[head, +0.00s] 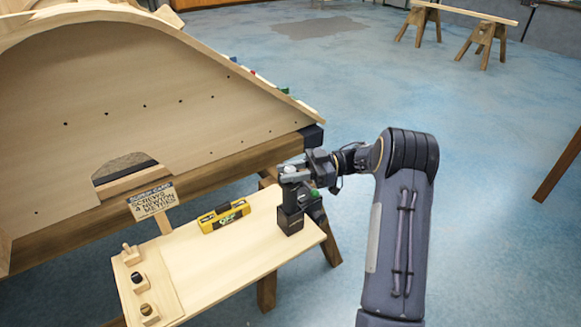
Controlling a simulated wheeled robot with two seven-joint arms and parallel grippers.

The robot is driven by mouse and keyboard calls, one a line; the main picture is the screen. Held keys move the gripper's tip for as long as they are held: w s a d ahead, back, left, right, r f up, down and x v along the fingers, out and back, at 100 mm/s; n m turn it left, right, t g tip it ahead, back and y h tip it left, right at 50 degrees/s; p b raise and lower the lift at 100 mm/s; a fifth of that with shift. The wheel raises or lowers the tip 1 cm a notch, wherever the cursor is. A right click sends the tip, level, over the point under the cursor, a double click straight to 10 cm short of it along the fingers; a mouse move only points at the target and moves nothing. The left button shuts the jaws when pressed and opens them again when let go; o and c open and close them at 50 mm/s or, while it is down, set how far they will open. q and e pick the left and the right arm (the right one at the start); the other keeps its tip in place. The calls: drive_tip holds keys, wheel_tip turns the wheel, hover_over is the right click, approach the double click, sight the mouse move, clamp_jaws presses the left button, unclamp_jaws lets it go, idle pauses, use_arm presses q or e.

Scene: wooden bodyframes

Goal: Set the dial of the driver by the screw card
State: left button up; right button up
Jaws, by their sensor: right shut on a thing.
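The driver (289,217), black with a grey upper part, stands upright at the right end of a small wooden table. My right gripper (296,176) reaches in from the right and is shut on the driver's upper part. Its fingers cover much of that part, and I cannot read the dial or its setting. The screw card (152,201) stands on a post at the table's back left; it appears to read "screws 4 newton metres". My left gripper is not in view.
A yellow and black case (224,216) lies on the wooden table (225,262), left of the driver. Three small wooden blocks with pegs (137,282) line its left end. A large wooden bodyframe (130,85) stands behind. Blue floor is open to the right.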

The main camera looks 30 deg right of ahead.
drive_tip(key=shift+r+n+g, duration=0.1)
drive_tip(key=shift+n+g, duration=0.4)
drive_tip(key=shift+g, duration=0.2)
drive_tip(key=o, duration=1)
drive_tip(key=shift+c, duration=0.2)
drive_tip(key=s+d+p, duration=0.1)
drive_tip(key=d, duration=0.6)
drive_tip(key=shift+s+d, duration=0.2)
drive_tip(key=shift+d, duration=0.15)
